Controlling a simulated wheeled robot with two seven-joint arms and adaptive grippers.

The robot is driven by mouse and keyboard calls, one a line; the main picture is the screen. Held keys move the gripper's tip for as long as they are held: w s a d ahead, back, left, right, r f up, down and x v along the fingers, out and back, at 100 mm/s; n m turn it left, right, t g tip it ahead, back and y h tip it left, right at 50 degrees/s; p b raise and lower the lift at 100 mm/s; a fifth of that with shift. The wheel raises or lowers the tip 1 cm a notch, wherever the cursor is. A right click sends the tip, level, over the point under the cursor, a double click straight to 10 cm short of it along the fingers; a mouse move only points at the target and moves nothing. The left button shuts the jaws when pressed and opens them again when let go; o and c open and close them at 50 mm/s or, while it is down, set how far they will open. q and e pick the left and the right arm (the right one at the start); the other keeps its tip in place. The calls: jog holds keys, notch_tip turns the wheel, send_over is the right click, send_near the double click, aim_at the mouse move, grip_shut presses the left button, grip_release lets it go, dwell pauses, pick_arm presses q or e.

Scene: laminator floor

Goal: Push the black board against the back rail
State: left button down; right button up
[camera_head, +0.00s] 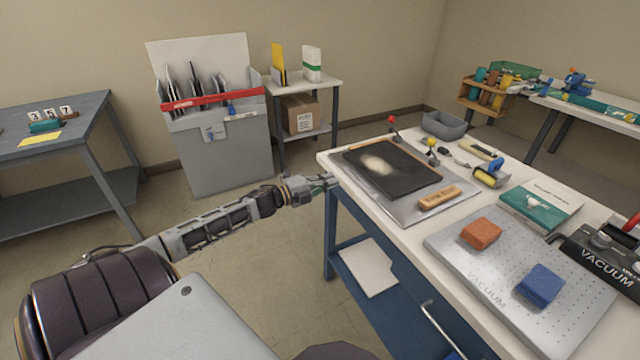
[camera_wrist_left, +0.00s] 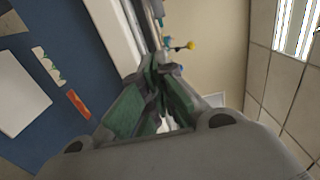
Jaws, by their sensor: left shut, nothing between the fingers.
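The black board (camera_head: 410,176) lies flat on a grey metal plate (camera_head: 375,193) at the near left end of the white worktable, with a pale smudge on its face. A thin brown strip, perhaps the back rail (camera_head: 412,154), runs along the board's far edge; I cannot tell whether they touch. My left gripper (camera_head: 332,181) is shut and empty at the table's left edge, left of the board and apart from it. Its closed fingers also show in the left wrist view (camera_wrist_left: 158,100). My right gripper is not in view.
Clamps with a red knob (camera_head: 392,120) and a yellow knob (camera_head: 432,143) stand behind the board. A wooden block (camera_head: 439,197) lies on the plate's near right. A perforated vacuum plate (camera_head: 510,262) with orange and blue blocks is farther right.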

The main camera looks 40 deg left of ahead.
pick_arm(q)
jog(key=v, duration=0.3)
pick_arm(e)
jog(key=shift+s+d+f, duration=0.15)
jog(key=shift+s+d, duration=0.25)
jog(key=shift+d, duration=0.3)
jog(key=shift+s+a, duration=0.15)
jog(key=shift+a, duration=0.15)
